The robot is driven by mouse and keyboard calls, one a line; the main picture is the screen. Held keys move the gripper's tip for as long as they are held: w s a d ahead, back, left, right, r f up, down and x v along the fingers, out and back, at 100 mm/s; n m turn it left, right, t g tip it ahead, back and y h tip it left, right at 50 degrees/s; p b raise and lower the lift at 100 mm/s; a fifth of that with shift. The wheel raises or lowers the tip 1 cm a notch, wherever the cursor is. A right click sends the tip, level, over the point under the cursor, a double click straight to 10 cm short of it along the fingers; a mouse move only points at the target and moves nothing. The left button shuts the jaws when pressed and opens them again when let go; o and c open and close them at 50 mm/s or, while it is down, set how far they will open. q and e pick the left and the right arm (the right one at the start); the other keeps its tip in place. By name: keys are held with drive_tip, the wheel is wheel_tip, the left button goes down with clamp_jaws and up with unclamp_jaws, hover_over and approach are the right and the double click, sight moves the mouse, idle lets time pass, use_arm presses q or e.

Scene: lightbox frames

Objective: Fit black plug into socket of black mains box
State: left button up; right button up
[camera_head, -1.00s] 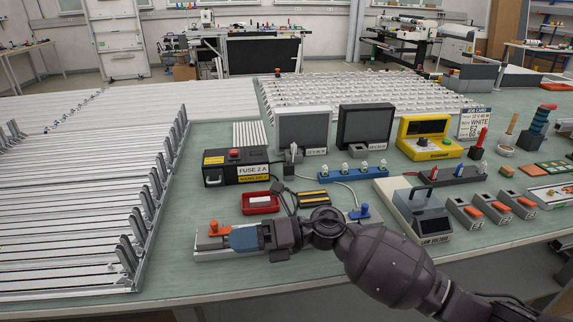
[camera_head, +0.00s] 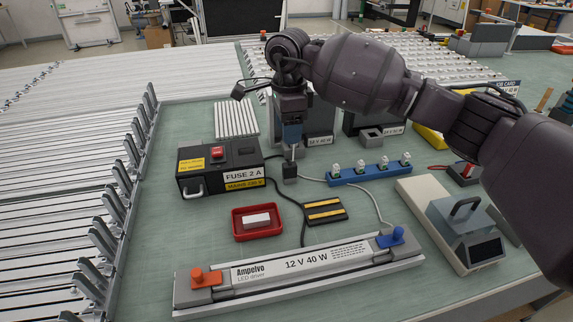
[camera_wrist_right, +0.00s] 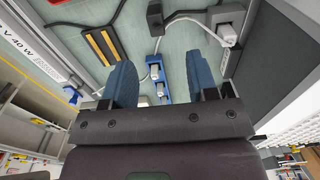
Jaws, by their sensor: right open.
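The black mains box (camera_head: 222,165), with a red button and a "FUSE 2 A" label, stands left of centre in the head view. Its socket opening cannot be made out. A small black block, which looks like the black plug (camera_head: 290,172), is right of the box; it also seems to show in the right wrist view (camera_wrist_right: 155,18). My right gripper (camera_head: 291,136) points down and appears just behind and above that block. Its blue fingers (camera_wrist_right: 161,82) are apart with nothing between them. My left gripper is not in view.
A long LED driver (camera_head: 300,265) lies in front. A red tray (camera_head: 257,222), a yellow-striped black pad (camera_head: 325,210) and a blue strip of white holders (camera_head: 370,172) are near. Cables run between them. Bare green bench (camera_head: 155,220) shows left.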

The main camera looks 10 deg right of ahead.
sight(290, 163)
drive_tip(key=f, duration=0.4)
drive_tip(key=shift+s+f, duration=0.25)
drive_tip(key=shift+f, duration=0.15)
drive_tip(key=shift+f+b, duration=0.6)
drive_tip(key=shift+f, duration=2.25)
drive_tip(key=shift+d, duration=0.1)
